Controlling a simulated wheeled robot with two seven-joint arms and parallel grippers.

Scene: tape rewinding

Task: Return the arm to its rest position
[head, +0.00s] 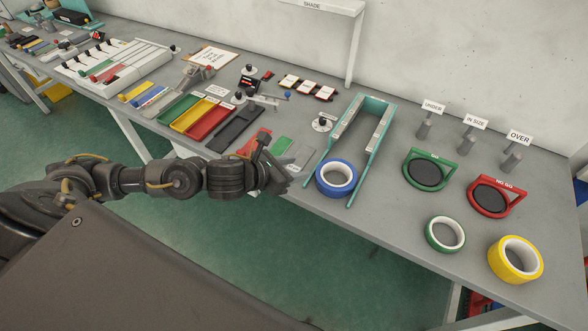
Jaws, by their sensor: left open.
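My left arm reaches in from the left, stretched over the floor toward the bench's front edge. My left gripper (277,176) is open, with nothing seen between its fingers. It is just left of a blue tape roll (336,178), which lies between the prongs of a teal U-shaped frame (378,130). A red plate and a green plate lie partly behind the gripper. My right gripper is not in view.
The grey bench (390,218) also bears a green-rimmed GO ring (430,169), a red NO GO ring (491,195), a green-white tape roll (445,234) and a yellow tape roll (515,260). Colored trays (196,115) stand behind the arm. Open floor (190,235) lies before the bench.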

